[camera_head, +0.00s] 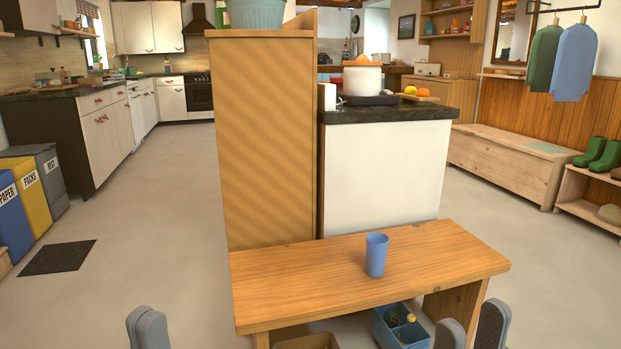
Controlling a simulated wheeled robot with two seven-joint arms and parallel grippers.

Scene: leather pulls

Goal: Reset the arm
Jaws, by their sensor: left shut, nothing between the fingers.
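My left gripper (148,326) shows at the bottom edge, left of the wooden bench. Its grey fingers are together and hold nothing. My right gripper (471,334) shows at the bottom edge, in front of the bench's right end. Its two fingers stand apart, and no object shows between them. Both arms behind the fingers are out of view.
A wooden bench (300,272) stands ahead with a blue cup (376,255) upright on it. Below are a blue divided caddy (401,330) and a brown box (306,342). A tall wooden cabinet (265,140) rises behind. Open floor (160,230) lies to the left.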

